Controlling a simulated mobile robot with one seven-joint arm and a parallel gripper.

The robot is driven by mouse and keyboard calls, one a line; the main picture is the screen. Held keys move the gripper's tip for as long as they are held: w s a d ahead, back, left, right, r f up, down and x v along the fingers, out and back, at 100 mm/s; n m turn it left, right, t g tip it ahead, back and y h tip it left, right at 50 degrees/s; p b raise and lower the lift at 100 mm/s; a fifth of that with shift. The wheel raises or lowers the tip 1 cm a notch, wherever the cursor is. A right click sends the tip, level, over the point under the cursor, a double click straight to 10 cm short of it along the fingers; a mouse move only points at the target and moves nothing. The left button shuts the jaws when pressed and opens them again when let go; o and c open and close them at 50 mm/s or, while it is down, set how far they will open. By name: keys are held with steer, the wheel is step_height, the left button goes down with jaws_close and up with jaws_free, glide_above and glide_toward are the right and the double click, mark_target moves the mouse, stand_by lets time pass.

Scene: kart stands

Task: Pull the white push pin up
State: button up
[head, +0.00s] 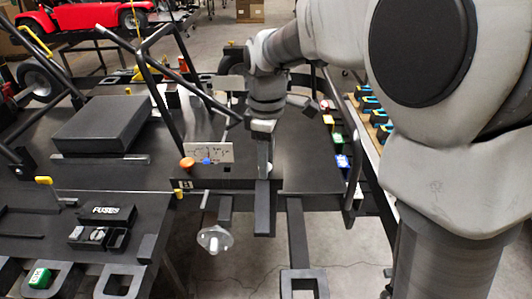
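My gripper (266,160) reaches down from my arm to the edge of the black kart deck (228,184), right of a small white panel (212,151). Its fingers are small and seen edge-on, so I cannot tell whether they are open or shut. A small pale spot (269,168) shows at the fingertips; it may be the white push pin, but I cannot tell it from the fingers. An orange knob (187,163) and a blue knob (207,161) stand at the panel's lower edge, left of my gripper.
A grey block (103,123) lies on the deck at left, with black bars rising beside it. A table at front left holds a tray marked FUSES (105,212). A round metal hub (214,239) sticks out below the deck. Several coloured blocks (337,138) line the right side.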

jaws_close()
steer(key=shift+r+p, duration=0.55)
steer(key=shift+r, duration=0.05)
steer(key=shift+o, duration=2.4)
jaws_free()
steer(key=shift+r, duration=0.1)
